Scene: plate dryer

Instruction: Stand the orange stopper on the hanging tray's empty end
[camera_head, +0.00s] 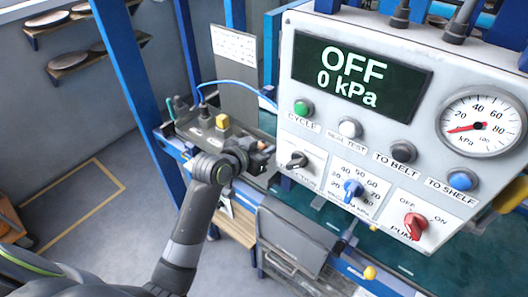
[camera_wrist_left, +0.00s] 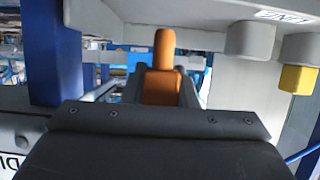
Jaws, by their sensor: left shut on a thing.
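My left gripper (camera_head: 264,152) is shut on the orange stopper (camera_wrist_left: 163,88). In the left wrist view the stopper sits between the two grey fingers, its narrower end pointing away from the wrist. In the head view only a small orange bit (camera_head: 264,146) shows at the gripper. A dark grey tray (camera_head: 190,137) on the blue frame, seemingly the hanging tray, lies just left of and behind the gripper. A yellow block (camera_head: 222,121) and grey pieces stand on it. Its end nearest the gripper is partly hidden by my wrist. My right gripper is out of view.
The control panel (camera_head: 345,130) stands close right of my left gripper, its display reading OFF, 0 kPa. A blue post (camera_head: 135,80) rises left of the tray. A blue hose (camera_head: 235,84) runs above it. A grey bin (camera_head: 292,235) is below.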

